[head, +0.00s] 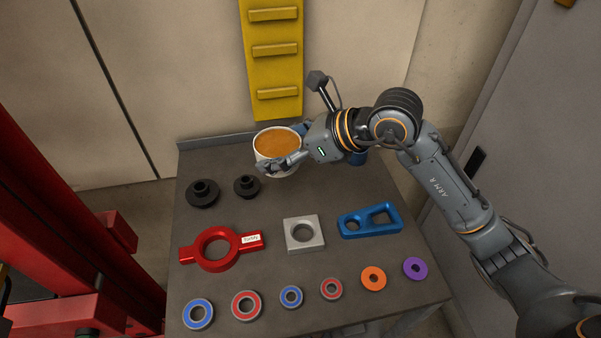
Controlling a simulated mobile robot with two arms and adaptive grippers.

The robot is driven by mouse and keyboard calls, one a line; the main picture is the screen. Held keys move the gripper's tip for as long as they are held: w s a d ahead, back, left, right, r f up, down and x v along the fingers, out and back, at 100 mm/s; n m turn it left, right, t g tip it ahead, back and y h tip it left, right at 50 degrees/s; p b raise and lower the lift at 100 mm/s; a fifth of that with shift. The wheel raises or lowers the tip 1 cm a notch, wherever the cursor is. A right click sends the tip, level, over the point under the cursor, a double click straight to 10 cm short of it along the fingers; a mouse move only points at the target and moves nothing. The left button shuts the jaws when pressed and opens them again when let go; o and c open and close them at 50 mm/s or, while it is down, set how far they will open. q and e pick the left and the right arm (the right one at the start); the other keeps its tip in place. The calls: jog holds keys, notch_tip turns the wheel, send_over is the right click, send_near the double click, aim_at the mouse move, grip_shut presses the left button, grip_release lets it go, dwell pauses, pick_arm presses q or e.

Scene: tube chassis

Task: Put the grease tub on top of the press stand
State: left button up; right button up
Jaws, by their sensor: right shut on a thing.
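The grease tub (277,143) is a pale round tub filled with orange-brown grease, at the back middle of the grey table. My right gripper (281,163) is shut on its near right side, and the fingers hide part of its wall. The tub looks upright; I cannot tell whether its base touches the table. A red steel frame (60,210) at the left looks like the press stand; its top is out of view. My left gripper is not in view.
The table (262,208) holds two black flanged parts (203,193), a red ring with handles (214,248), a grey square block (304,233), a blue bracket (369,220) and several bearings and rings along the front.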

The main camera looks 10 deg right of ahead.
jog(key=w+d+f, duration=0.2)
jog(key=w+d, duration=0.1)
jog(key=w, duration=0.1)
send_over(304, 170)
jog(key=f, duration=0.5)
jog(key=shift+s+a+p, duration=0.2)
jog(key=shift+s+p, duration=0.05)
jog(key=shift+p, duration=0.1)
jog(key=f, duration=0.3)
jog(key=shift+w+d+f+p, duration=0.25)
jog(key=shift+f+p, duration=0.1)
jog(key=shift+f, duration=0.05)
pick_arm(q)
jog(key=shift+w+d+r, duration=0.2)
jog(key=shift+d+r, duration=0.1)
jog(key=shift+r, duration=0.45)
pick_arm(e)
jog(key=shift+f, duration=0.2)
jog(key=o, duration=1.1)
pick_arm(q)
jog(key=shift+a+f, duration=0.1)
pick_arm(e)
jog(key=shift+o, duration=0.4)
